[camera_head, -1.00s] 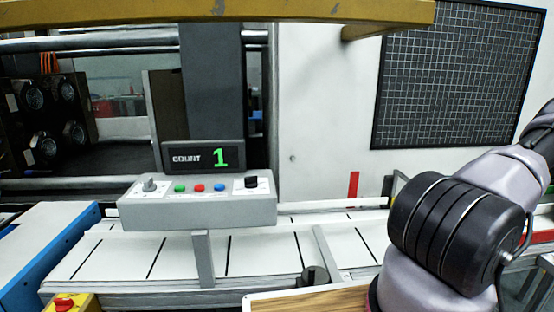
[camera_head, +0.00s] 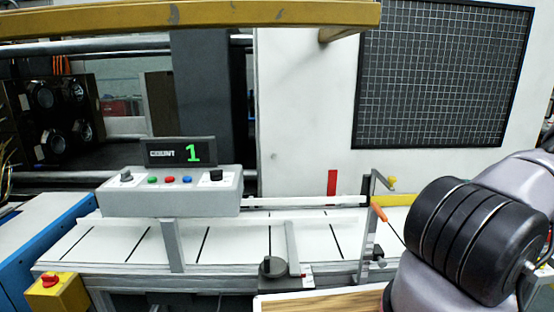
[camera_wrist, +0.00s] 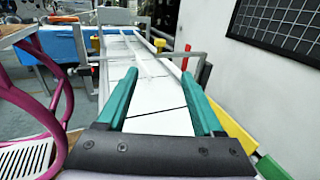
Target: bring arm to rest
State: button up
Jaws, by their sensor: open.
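My gripper (camera_wrist: 160,100) shows in the wrist view with its two teal fingers apart and nothing between them. It is over the near end of the white conveyor (camera_wrist: 157,68), which runs away from it between side rails. In the head view my grey arm with its black ribbed joint is at the lower right, and the gripper itself is out of that picture. The conveyor (camera_head: 225,241) crosses the head view, its white surface split by dark lines. The count display (camera_head: 181,153) above the control box reads 1 in green.
A grey control box (camera_head: 170,192) with knobs and coloured buttons stands over the conveyor. A metal bracket (camera_head: 369,220) with an orange-tipped part rises at the right. A wooden board (camera_head: 322,301) is at the front. Wrist view: a magenta loop (camera_wrist: 62,92) at left, a white wall at right.

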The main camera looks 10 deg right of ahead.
jog(key=w+a+r+n+g+h, duration=0.1)
jog(key=a+r+n+g+h, duration=0.35)
jog(key=a+r, duration=0.8)
jog(key=w+a+r+n+g+h, duration=0.25)
jog(key=a+r+n+h, duration=0.5)
jog(key=a, duration=0.85)
jog(key=s+a+r+n+t+h, duration=0.1)
jog(key=s+a+r+n+t, duration=0.2)
jog(key=s+a+r, duration=0.2)
jog(key=s+a+r+n+t+h, duration=0.1)
jog(key=s+a+r+n+t, duration=0.2)
jog(key=s+a, duration=0.9)
jog(key=s+r+t, duration=0.1)
jog(key=s+r, duration=0.1)
jog(key=s, duration=0.2)
jog(key=shift+r+n, duration=0.25)
jog(key=shift+n, duration=0.05)
